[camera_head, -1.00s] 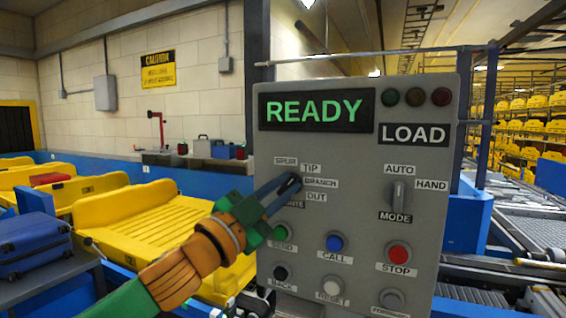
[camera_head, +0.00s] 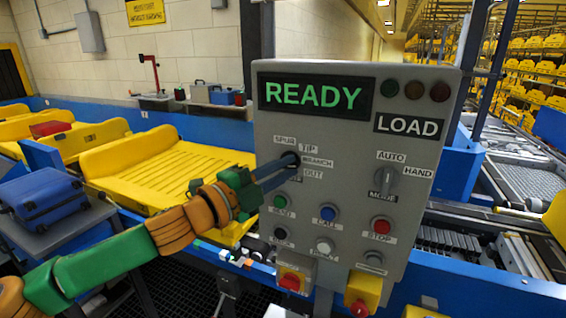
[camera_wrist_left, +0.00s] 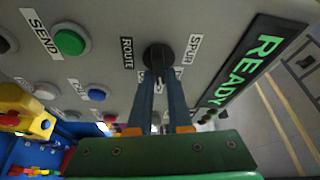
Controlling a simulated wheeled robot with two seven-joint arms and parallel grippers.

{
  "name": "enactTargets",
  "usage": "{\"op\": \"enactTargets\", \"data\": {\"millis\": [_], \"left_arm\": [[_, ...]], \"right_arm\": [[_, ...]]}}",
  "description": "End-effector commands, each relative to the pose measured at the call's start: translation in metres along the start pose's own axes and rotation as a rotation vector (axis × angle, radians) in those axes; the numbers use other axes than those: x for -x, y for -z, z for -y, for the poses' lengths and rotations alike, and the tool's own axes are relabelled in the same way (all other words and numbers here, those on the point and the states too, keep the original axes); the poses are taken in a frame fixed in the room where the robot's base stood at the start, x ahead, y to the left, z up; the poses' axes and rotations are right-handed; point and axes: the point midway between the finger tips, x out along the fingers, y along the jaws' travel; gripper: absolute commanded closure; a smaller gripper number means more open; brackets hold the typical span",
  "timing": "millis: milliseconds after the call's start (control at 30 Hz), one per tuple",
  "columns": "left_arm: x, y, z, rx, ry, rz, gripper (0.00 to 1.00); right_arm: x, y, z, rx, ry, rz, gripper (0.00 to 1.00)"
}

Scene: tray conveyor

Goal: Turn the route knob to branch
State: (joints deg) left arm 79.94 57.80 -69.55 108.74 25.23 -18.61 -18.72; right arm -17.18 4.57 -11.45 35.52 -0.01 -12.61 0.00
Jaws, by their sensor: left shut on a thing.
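The route knob (camera_wrist_left: 158,56) is a round black knob on the grey control panel (camera_head: 345,130), between the ROUTE and SPUR labels in the left wrist view. My left gripper (camera_wrist_left: 160,80) is shut on it with two dark blue fingers. In the head view my left gripper (camera_head: 286,165) reaches the knob from the left and covers most of it. The BRANCH label (camera_head: 318,162) shows just right of the knob, with TIP above and OUT below. Which label the knob points to cannot be told. My right gripper is not in view.
Below the knob are the green SEND button (camera_head: 281,201), blue CALL button (camera_head: 328,213) and red STOP button (camera_head: 381,226). The mode knob (camera_head: 386,181) is to the right. The display (camera_head: 314,95) reads READY. Yellow trays (camera_head: 160,165) and a blue suitcase (camera_head: 40,205) stand left.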

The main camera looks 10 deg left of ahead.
Motion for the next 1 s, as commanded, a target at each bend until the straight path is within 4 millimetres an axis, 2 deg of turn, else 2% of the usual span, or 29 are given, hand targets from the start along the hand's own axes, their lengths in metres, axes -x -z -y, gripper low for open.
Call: {"op": "enactTargets", "data": {"millis": [533, 567, 600, 667, 1000], "left_arm": [[0.0000, -0.0006, 0.0011, -0.020, -0.006, 0.002, 1.00], [0.0000, -0.0006, 0.0011, -0.020, -0.006, 0.002, 0.77], [0.0000, -0.0005, 0.0012, -0.020, -0.006, 0.002, 0.66], [0.0000, -0.0005, 0.0010, -0.020, -0.006, 0.002, 0.53], [0.0043, -0.0005, -0.0005, -0.019, -0.007, 0.001, 0.53]], "right_arm": [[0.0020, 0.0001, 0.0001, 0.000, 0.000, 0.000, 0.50], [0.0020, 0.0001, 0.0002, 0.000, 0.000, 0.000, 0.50], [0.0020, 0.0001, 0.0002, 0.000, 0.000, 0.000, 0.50], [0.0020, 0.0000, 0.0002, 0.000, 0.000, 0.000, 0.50], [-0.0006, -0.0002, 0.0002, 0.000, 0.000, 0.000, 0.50]]}}
